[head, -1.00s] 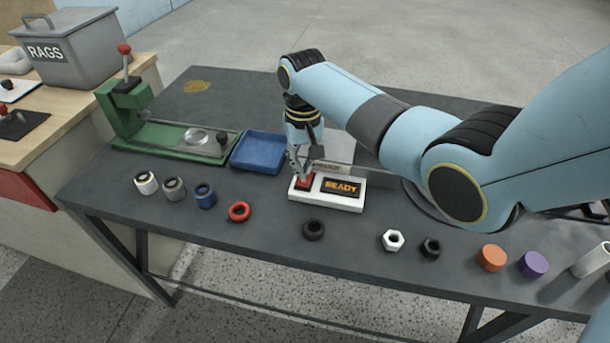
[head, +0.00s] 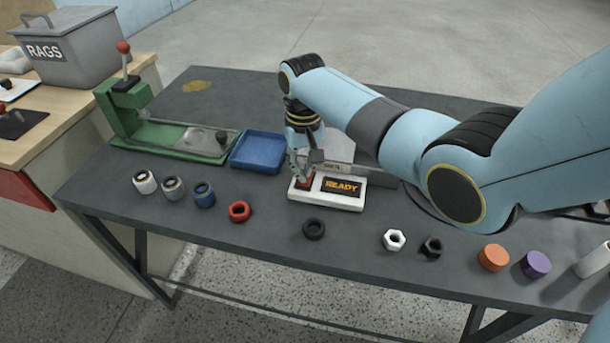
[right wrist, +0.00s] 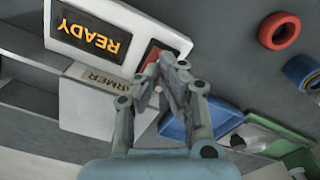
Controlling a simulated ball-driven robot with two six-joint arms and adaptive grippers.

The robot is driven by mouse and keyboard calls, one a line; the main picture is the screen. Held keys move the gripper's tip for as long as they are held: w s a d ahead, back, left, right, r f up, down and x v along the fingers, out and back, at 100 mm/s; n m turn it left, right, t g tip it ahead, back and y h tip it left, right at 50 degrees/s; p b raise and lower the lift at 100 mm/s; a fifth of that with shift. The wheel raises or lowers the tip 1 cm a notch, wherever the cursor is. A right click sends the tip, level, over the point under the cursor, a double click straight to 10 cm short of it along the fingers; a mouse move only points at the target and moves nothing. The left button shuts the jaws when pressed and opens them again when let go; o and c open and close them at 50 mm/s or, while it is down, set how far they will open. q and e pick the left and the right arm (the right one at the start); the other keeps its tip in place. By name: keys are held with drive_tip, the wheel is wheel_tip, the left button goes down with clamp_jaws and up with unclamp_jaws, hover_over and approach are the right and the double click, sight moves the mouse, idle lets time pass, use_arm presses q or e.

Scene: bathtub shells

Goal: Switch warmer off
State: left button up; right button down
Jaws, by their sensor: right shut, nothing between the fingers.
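The warmer's white switch box (head: 352,206) sits on the dark table, with a lit amber "READY" display (head: 342,187) and a red switch (head: 304,182) at its left end. My right gripper (head: 304,176) is shut and empty, pointing down at the red switch. Its fingertips hide part of the switch; I cannot tell whether they touch it. In the right wrist view the shut fingertips (right wrist: 172,64) are beside the red switch (right wrist: 152,54), and the READY display (right wrist: 90,38) is lit. My left gripper is not in view.
A blue tray (head: 258,152) and a green press (head: 180,140) stand to the left. A red ring (head: 239,211), a black ring (head: 313,229) and a white nut (head: 393,240) lie along the front. A grey plate stands behind the box.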

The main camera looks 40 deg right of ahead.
drive_tip(key=shift+s+f+b, duration=0.1)
drive_tip(key=shift+f+b, duration=0.35)
drive_tip(key=shift+f, duration=0.35)
idle(0.4)
drive_tip(key=shift+r+p, duration=0.9)
drive_tip(key=shift+p, duration=0.15)
wheel_tip(320, 180, up, 5)
drive_tip(key=p, duration=0.6)
drive_tip(key=shift+r, duration=0.15)
